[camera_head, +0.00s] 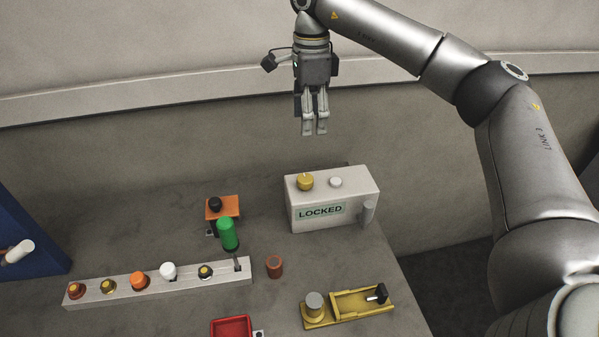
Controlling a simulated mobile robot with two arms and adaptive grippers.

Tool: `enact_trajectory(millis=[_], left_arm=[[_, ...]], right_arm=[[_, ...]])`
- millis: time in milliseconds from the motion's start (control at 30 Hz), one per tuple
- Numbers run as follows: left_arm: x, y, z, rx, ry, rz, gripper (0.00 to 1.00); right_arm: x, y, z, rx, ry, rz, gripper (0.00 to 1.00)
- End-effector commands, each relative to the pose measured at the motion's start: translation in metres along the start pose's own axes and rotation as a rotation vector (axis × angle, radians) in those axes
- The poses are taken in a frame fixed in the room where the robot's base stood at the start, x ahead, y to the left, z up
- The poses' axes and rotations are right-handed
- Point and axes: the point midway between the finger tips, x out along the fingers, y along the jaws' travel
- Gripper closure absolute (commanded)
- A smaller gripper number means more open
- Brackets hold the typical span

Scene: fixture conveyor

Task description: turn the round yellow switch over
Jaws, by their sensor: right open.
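A round yellow switch (305,182) sits on top of a white box (333,206) at the back right of the table, near the box's left end. The box carries a "LOCKED" label on its front. My right gripper (315,132) hangs with its fingers pointing down, above and apart from the switch. It is open with only a narrow gap between the fingers, and nothing is held. My left gripper is out of view.
A white button (336,182) sits beside the switch, and a grey handle (368,212) is on the box's right side. A long pale strip (190,284) with several knobs, an orange block (222,208), a yellow fixture (346,305) and a red tray (231,327) lie nearer.

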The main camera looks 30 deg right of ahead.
Motion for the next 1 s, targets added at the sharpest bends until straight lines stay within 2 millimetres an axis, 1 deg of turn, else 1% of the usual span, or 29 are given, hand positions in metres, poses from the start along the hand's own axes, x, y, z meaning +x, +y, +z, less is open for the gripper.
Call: enact_trajectory(millis=[33, 167, 400, 533, 633, 767, 867, 1000], left_arm=[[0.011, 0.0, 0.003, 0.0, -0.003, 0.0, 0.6], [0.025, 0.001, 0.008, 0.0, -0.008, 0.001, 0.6], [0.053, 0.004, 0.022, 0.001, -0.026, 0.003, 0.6], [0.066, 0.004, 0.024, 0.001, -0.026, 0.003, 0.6], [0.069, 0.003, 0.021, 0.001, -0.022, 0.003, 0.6], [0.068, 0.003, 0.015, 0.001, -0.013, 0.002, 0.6], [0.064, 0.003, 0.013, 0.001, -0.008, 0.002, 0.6], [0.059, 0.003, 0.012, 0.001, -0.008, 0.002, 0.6]], right_arm=[[0.011, 0.0, 0.0, 0.0, 0.0, 0.0, 0.43], [0.025, 0.0, 0.0, 0.0, -0.001, 0.0, 0.43], [0.054, 0.0, 0.0, 0.0, -0.001, 0.0, 0.43], [0.066, 0.0, 0.0, -0.001, -0.001, 0.0, 0.43], [0.07, 0.0, 0.0, -0.001, -0.001, 0.0, 0.43], [0.078, 0.0, 0.0, 0.0, 0.001, 0.002, 0.43], [0.091, 0.0, -0.001, 0.0, 0.001, 0.003, 0.43], [0.118, 0.001, 0.0, 0.0, 0.002, 0.004, 0.43]])
